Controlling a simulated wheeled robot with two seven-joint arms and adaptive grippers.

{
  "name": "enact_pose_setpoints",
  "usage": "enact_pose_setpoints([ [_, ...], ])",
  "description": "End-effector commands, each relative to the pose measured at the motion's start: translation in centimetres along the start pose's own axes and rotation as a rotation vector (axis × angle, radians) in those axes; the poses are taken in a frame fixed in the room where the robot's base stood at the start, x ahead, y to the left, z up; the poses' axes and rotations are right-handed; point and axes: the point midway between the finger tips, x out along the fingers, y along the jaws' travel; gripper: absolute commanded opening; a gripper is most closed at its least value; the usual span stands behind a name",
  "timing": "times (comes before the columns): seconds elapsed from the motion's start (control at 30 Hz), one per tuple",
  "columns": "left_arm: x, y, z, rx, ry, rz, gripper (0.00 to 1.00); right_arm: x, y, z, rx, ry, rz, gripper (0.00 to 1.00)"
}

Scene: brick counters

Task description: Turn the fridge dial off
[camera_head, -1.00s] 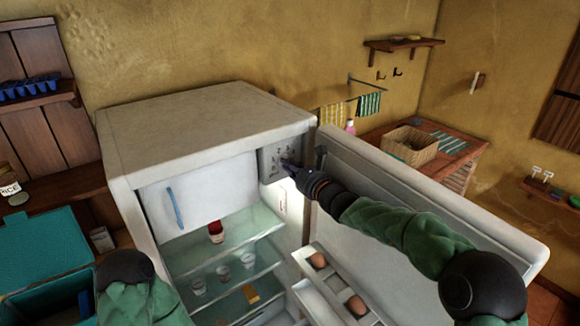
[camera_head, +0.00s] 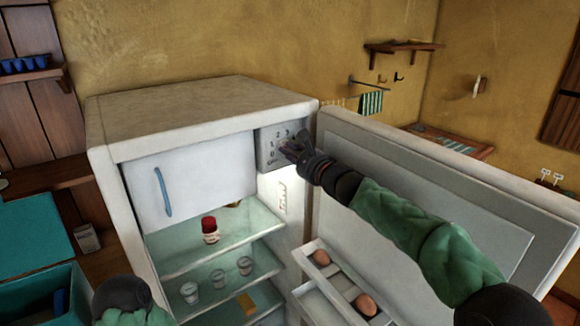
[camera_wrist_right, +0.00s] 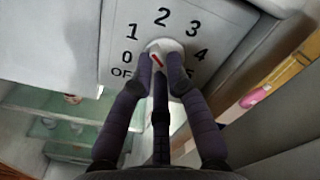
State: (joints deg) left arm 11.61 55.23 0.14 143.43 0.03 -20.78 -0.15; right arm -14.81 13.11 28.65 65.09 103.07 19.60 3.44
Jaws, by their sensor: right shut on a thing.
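The white dial (camera_wrist_right: 165,46) shows in the right wrist view on a panel (camera_wrist_right: 112,45) marked OFF and with numbers around it. A short red mark on the dial slants from upper left to lower right. I cannot tell which end is its pointer. My right gripper (camera_wrist_right: 158,62) is shut on the dial, a finger on each side. In the head view, my right gripper (camera_head: 290,151) is at the control panel (camera_head: 268,155) in the fridge's upper right corner, hiding the dial. The fridge (camera_head: 205,115) is open. My left gripper is not in view.
The fridge door (camera_head: 400,160) stands open to the right, behind my right arm. Its racks (camera_head: 312,250) hold two eggs. A red-capped jar (camera_head: 210,230) and several glasses stand on the shelves. A teal box (camera_head: 30,290) is at the lower left.

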Motion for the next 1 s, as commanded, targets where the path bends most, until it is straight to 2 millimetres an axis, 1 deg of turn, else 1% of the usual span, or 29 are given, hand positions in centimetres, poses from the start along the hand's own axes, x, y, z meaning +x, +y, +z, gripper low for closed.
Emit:
enact_pose_setpoints([
  [0.03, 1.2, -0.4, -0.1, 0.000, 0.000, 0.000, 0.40, 0.0, 0.5, -0.3, -0.045, 0.000, -0.001, 0.00],
  [0.1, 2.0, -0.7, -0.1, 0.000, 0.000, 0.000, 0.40, 0.0, 0.5, -0.3, -0.112, -0.001, -0.001, 0.00],
  [0.5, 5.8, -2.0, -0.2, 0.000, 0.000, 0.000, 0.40, 0.1, 0.4, -0.5, -0.491, 0.001, 0.000, 0.00],
  [0.7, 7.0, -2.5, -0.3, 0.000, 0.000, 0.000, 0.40, 0.1, 0.3, -0.5, -0.676, 0.000, 0.001, 0.00],
  [1.0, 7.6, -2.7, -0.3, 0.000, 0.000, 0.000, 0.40, 0.0, 0.2, -0.5, -0.905, -0.001, 0.002, 0.00],
])
